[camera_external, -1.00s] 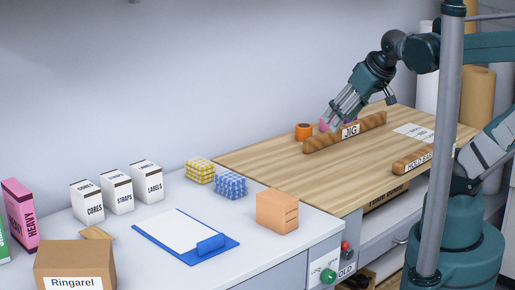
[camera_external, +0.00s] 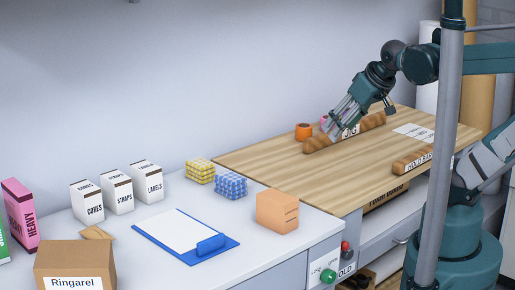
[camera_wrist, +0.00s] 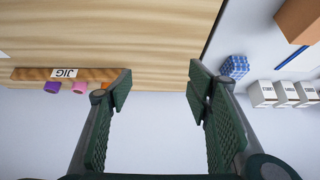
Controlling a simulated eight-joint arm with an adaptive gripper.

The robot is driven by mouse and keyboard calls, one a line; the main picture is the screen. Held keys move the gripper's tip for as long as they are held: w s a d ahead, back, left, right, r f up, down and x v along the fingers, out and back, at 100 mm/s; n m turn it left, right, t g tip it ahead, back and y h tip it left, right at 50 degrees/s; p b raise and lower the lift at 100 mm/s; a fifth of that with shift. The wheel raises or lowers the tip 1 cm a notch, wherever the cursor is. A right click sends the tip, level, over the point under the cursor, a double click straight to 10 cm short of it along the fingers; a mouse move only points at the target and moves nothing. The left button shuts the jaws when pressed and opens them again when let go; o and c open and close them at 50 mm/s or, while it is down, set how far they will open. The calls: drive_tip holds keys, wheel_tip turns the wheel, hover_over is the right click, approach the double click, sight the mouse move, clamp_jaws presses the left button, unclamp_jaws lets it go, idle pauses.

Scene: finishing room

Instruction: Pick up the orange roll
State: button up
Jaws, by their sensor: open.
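The orange roll (camera_external: 303,131) stands on the wooden board behind the left end of the brown bar labelled JIG (camera_external: 372,122). My gripper (camera_external: 336,132) is just right of the roll in the external view, its fingers partly covering the JIG label. In the wrist view my gripper (camera_wrist: 160,87) is open with nothing between its fingers. There the orange roll (camera_wrist: 104,86) seems to show only as a sliver beside the left finger, mostly hidden by it. The JIG bar (camera_wrist: 35,74) reaches from the left edge toward that finger.
A pink roll (camera_wrist: 79,88) and a purple roll (camera_wrist: 52,87) stand along the JIG bar. A second bar (camera_external: 411,160) lies at the board's right. The white table at left holds boxes, patterned blocks (camera_external: 231,186) and a clipboard (camera_external: 185,235). The board's middle (camera_external: 330,180) is clear.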

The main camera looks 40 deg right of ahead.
drive_tip(key=shift+o, duration=0.5)
drive_tip(key=w+d+r+m+g+h+p, duration=0.15)
drive_tip(key=w+d+r+m+p, duration=0.25)
drive_tip(key=w, duration=0.7)
drive_tip(key=m+g+h+p, duration=0.3)
drive_tip(key=m+g+p, duration=0.2)
drive_tip(key=m+p, duration=0.5)
approach(303, 126)
drive_tip(key=d+f+m+b, duration=0.1)
drive_tip(key=f, duration=0.1)
drive_tip(key=shift+w+d+f+m, duration=0.15)
drive_tip(key=shift+d+f+m, duration=0.15)
drive_tip(key=shift+f+m, duration=0.15)
drive_tip(key=shift+f, duration=0.1)
drive_tip(key=shift+x, duration=1.25)
